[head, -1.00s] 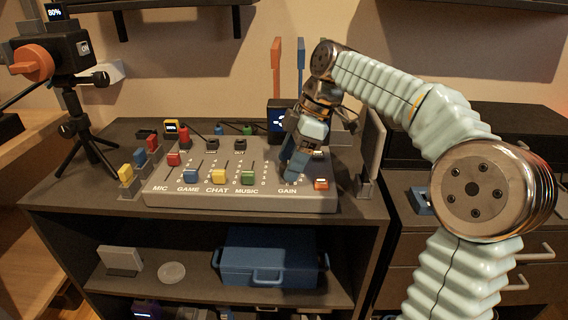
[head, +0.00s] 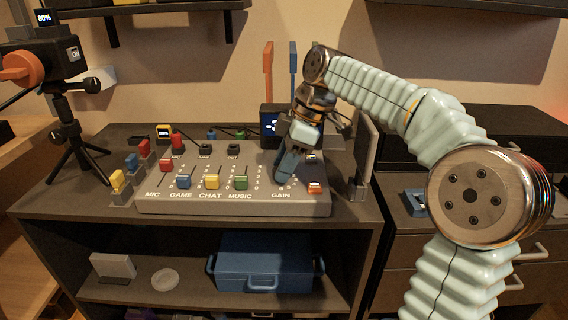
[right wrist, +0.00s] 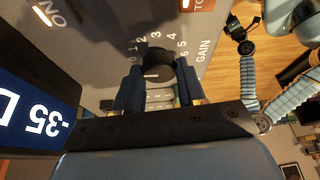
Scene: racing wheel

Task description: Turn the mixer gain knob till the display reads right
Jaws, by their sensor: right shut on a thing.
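The grey mixer (head: 235,203) lies on the cabinet top, with GAIN printed at its right. My right gripper (head: 284,176) points down over the gain area and hides the knob in the head view. In the right wrist view, the dark round gain knob (right wrist: 157,60) sits between the fingertips of my right gripper (right wrist: 157,75), which is shut on it. Scale numbers 0 to 6 arc around the knob. A display (right wrist: 35,112) reads upside down "-35 D", its end cut off. In the head view the display (head: 270,122) is partly covered. My left gripper (right wrist: 240,28) is small in the wrist view.
Coloured fader caps (head: 212,182) stand left of the knob. An orange button (head: 315,188) lies close right of my gripper. A grey upright panel (head: 364,155) stands right of the mixer. A camera on a tripod (head: 62,120) stands at the left.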

